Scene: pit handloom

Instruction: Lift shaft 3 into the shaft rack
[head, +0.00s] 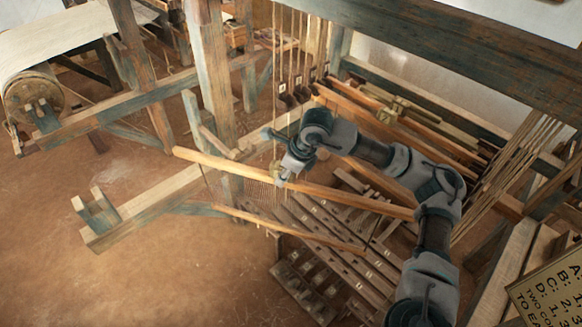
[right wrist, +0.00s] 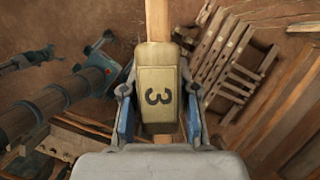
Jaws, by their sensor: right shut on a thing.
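Shaft 3 (head: 345,198) is a long wooden bar with thin heddles hanging below its left half and a lower bar (head: 290,230) beneath. It slants down from left to right in the head view. My right gripper (head: 283,176) is shut on it near its middle. In the right wrist view, a tan block marked 3 (right wrist: 157,85) sits between the two fingers of the right gripper (right wrist: 158,122). A beam with a notched bracket (head: 97,212) stands out at the left; it may be the shaft rack, but I cannot tell.
The loom's upright post (head: 213,75) stands just behind the shaft's left part. Other wooden bars (head: 400,115) lie behind my right arm. Treadles (head: 330,235) lie below the shaft. A lettered board (head: 552,295) is at lower right. The earthen floor at left is clear.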

